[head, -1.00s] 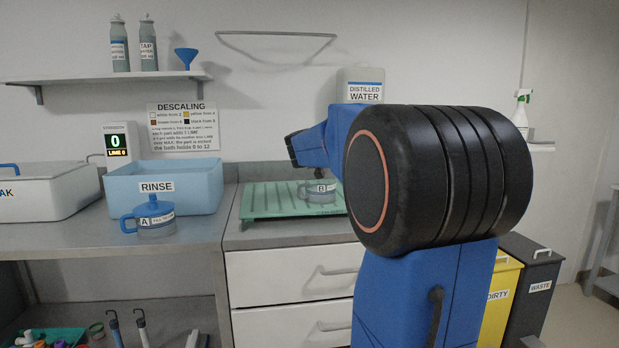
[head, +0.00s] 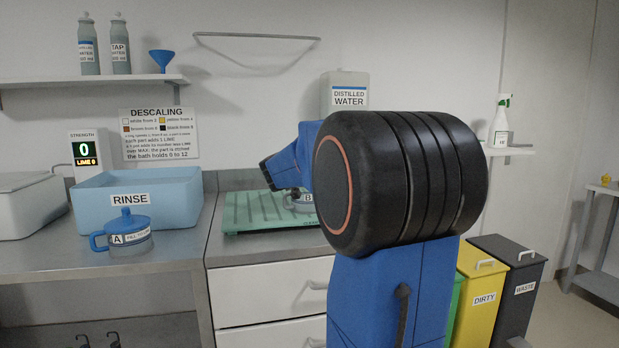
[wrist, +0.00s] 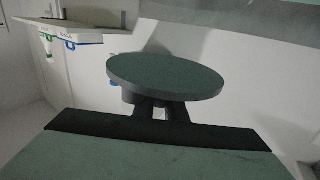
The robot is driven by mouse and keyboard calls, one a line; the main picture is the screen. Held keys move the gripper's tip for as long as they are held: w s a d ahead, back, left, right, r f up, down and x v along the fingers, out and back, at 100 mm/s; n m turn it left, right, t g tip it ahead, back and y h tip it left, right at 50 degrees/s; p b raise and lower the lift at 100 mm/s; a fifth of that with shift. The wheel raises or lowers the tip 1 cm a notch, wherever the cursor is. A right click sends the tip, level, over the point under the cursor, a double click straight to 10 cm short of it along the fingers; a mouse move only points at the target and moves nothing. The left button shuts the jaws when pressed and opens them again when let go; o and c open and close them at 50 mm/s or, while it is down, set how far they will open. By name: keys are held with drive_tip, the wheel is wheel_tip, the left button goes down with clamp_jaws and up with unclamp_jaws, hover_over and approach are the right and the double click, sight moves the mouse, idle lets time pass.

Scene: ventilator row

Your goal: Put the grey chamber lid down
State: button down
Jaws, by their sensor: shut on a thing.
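The grey chamber lid (wrist: 165,76) is a flat round grey-green disc in the wrist view. My gripper (wrist: 155,110) is shut on a part at its near side, and the disc is clear of any surface seen there. In the head view the lid and fingertips cannot be made out behind my blue and black arm. A grey chamber marked B (head: 301,201) stands on the green tray (head: 250,213), partly hidden by my arm. A chamber marked A (head: 128,237) with a blue lid and handle stands upright on the counter.
The light blue RINSE bath (head: 90,200) stands behind chamber A. A DISTILLED WATER container (head: 347,88) is behind the arm. The yellow DIRTY bin (head: 484,300) and dark WASTE bin (head: 520,285) stand at the right. The counter (head: 225,245) has bare room in front of the tray.

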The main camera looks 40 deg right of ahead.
drive_tip(key=shift+f, duration=2.8)
drive_tip(key=shift+f, duration=0.2)
drive_tip(key=c, duration=1.8)
unclamp_jaws()
drive_tip(key=v, duration=1.7)
drive_tip(key=shift+s, duration=0.2)
drive_tip(key=shift+a, duration=0.15)
